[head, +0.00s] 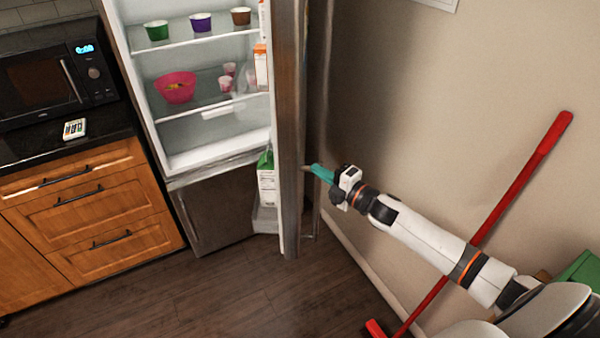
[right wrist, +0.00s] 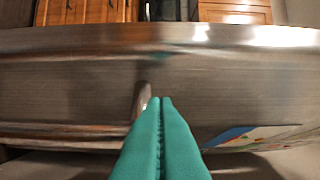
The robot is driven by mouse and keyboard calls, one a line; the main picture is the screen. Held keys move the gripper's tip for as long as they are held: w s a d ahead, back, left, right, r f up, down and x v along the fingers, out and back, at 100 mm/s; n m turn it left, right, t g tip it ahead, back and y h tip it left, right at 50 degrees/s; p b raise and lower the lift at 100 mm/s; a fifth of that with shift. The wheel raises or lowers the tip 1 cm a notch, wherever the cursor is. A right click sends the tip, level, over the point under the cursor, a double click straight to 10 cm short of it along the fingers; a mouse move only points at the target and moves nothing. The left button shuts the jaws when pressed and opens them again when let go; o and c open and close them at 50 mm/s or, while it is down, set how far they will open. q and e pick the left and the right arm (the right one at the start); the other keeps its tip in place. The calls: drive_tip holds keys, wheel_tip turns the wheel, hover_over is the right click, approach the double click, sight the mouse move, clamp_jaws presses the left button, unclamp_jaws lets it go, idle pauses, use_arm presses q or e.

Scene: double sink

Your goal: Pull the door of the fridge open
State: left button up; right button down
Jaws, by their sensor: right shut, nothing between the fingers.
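The fridge door (head: 289,130) stands wide open, swung out to the right and seen nearly edge-on in the head view. The fridge inside (head: 215,90) shows shelves with cups and a pink bowl. My right gripper (head: 318,171) is at the outer face of the door, its teal fingers shut with nothing between them. In the right wrist view the shut fingers (right wrist: 162,105) point at the brushed-metal door (right wrist: 90,90), beside a metal handle bar (right wrist: 141,100). I cannot tell whether the fingertips touch the door. My left gripper is not in view.
Wooden drawers (head: 100,215) with a microwave (head: 50,82) above stand left of the fridge. A red-handled broom (head: 510,195) leans on the right wall. A green object (head: 580,268) is at the far right. The dark floor (head: 230,290) before the fridge is clear.

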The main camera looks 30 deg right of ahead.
drive_tip(key=s+d+b, duration=0.2)
drive_tip(key=d, duration=0.9)
drive_tip(key=s+d+b, duration=0.3)
drive_tip(key=d, duration=0.8)
drive_tip(key=shift+s+b, duration=0.2)
drive_tip(key=shift+b, duration=0.15)
drive_tip(key=shift+r, duration=0.15)
drive_tip(key=shift+d, duration=0.1)
drive_tip(key=p+v, duration=0.1)
drive_tip(key=v, duration=1.1)
